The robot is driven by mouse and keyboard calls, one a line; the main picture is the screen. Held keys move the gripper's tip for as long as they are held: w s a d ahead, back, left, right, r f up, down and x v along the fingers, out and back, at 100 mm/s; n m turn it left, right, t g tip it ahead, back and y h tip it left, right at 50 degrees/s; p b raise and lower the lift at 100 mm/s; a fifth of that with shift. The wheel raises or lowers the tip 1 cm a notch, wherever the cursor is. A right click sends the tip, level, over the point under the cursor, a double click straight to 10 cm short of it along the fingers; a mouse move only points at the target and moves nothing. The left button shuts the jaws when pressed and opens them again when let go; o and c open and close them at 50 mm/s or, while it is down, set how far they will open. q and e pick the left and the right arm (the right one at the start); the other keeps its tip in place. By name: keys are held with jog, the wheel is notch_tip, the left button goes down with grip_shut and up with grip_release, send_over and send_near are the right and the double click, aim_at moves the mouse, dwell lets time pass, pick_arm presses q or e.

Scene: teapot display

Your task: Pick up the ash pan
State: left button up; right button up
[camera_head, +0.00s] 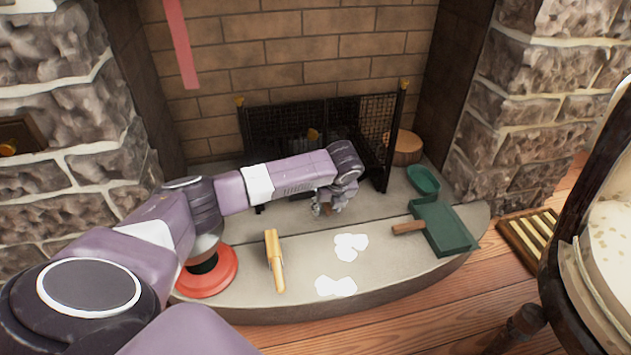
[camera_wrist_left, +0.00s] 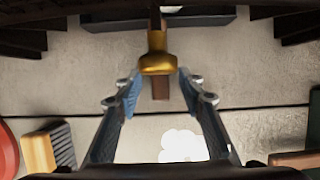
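The ash pan looks like a dark green flat pan (camera_head: 445,228) with a brown wooden handle (camera_head: 408,228). It lies on the right part of the stone hearth, handle pointing left. My left gripper (camera_head: 327,207) is above the hearth, left of the pan and apart from it. In the left wrist view the left gripper (camera_wrist_left: 162,95) has its fingers spread. A brass knob (camera_wrist_left: 158,62) with a brown piece below it shows between them; I cannot tell whether they touch it. A brown handle end (camera_wrist_left: 297,159) shows at the lower right there. My right gripper is not in view.
A brush (camera_head: 274,260), a red round object (camera_head: 208,272) and white ash patches (camera_head: 336,286) are on the hearth (camera_head: 390,272). A green bowl (camera_head: 423,180) and log (camera_head: 404,148) lie beyond the pan. A black mesh screen (camera_head: 375,130) stands behind.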

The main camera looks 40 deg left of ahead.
pick_arm(q)
jog(key=shift+c, duration=0.2)
grip_shut()
jog(key=shift+r, duration=0.1)
